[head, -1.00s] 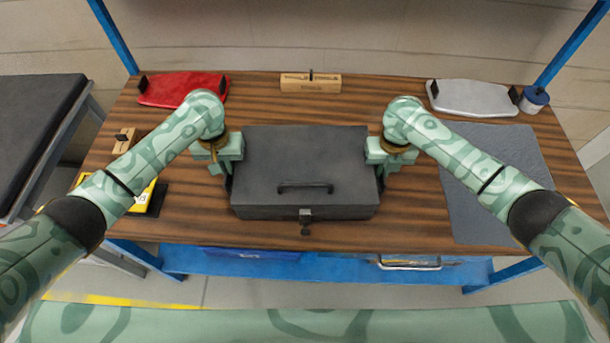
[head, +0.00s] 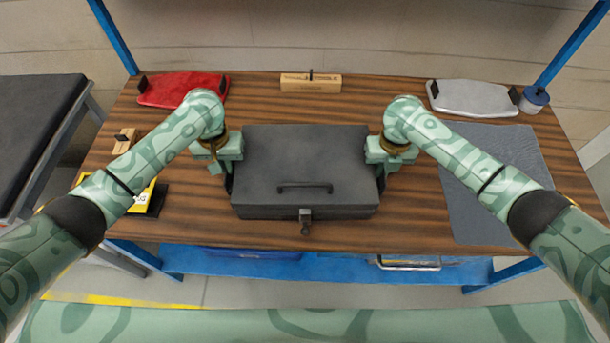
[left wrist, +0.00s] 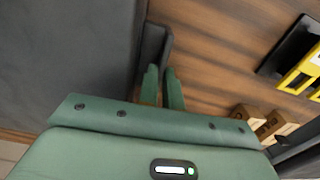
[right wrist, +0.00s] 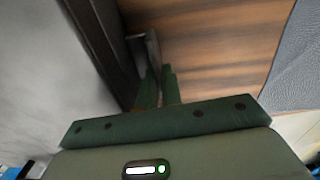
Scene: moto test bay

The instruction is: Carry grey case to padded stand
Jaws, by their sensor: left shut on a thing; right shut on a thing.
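The grey case (head: 305,155) is a wide, flat dark box in the middle of the wooden bench, lid shut, with its front handle and latch facing me. My left gripper (head: 229,181) is shut on the side handle at its left end; the fingers also show in the left wrist view (left wrist: 163,85). My right gripper (head: 381,179) is shut on the handle at its right end, and the fingers show in the right wrist view (right wrist: 158,85). I cannot tell whether the case touches the bench. The padded stand (head: 38,112) has a dark top on a grey frame, left of the bench.
On the wooden bench (head: 400,232) lie a red panel (head: 182,88), a wooden block (head: 311,83), a silver panel (head: 473,97), a blue tin (head: 534,99) and a grey mat (head: 495,180). A yellow and black item (head: 145,197) lies under my left arm. Blue uprights flank the bench.

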